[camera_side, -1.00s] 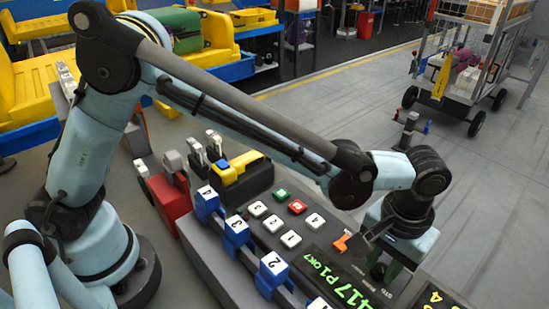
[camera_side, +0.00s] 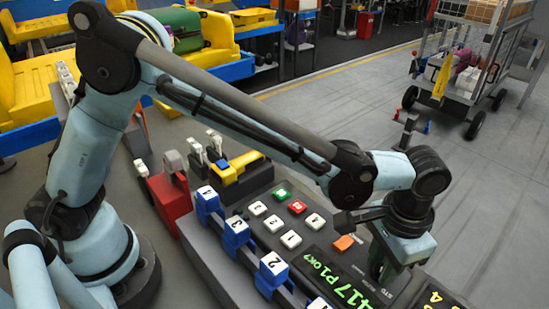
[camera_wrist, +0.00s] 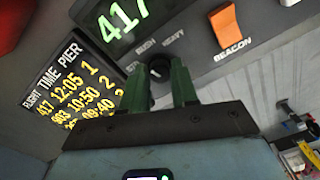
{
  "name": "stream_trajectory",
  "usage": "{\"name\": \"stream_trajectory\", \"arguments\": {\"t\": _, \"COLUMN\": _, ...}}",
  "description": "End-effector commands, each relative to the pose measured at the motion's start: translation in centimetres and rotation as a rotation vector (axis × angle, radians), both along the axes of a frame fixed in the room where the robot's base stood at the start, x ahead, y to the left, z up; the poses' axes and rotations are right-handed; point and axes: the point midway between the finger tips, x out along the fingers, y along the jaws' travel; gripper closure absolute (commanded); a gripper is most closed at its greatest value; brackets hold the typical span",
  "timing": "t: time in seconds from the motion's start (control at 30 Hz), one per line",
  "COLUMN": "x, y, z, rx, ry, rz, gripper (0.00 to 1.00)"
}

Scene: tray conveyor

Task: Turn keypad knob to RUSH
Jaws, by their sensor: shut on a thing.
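The dark round keypad knob (camera_wrist: 158,68) shows in the wrist view between the two green fingers of my gripper (camera_wrist: 162,75), which is shut on it. The labels STD, RUSH and HEAVY are printed around the knob on the grey keypad panel (camera_wrist: 197,62). The fingers partly cover the knob, and I cannot tell which label its pointer faces. In the side view my gripper (camera_side: 381,268) points down at the right end of the keypad, beside the green display (camera_side: 338,279). The knob is hidden there behind the fingers.
An orange BEACON switch (camera_wrist: 226,28) sits near the knob; it also shows in the side view (camera_side: 344,242). White, green and red keys (camera_side: 290,240) lie to the left. A flight board (camera_wrist: 73,86) is close by. Blue numbered blocks (camera_side: 236,233) line the keypad's front.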

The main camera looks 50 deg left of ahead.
Motion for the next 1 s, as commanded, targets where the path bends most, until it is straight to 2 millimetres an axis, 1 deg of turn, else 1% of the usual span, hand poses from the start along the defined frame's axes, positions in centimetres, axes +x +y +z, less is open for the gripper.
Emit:
{"name": "stream_trajectory", "arguments": {"t": 0.2, "x": 0.00, "y": 0.00, "z": 0.05, "rx": 0.000, "ry": 0.000, "rz": -0.161, "gripper": 1.00}}
{"name": "stream_trajectory", "arguments": {"t": 0.5, "x": 0.00, "y": 0.00, "z": 0.06, "rx": 0.000, "ry": 0.000, "rz": -0.302, "gripper": 1.00}}
{"name": "stream_trajectory", "arguments": {"t": 0.73, "x": 0.00, "y": 0.00, "z": 0.06, "rx": 0.000, "ry": 0.001, "rz": -0.341, "gripper": 1.00}}
{"name": "stream_trajectory", "arguments": {"t": 1.0, "x": 0.00, "y": 0.00, "z": 0.07, "rx": 0.000, "ry": 0.001, "rz": -0.344, "gripper": 1.00}}
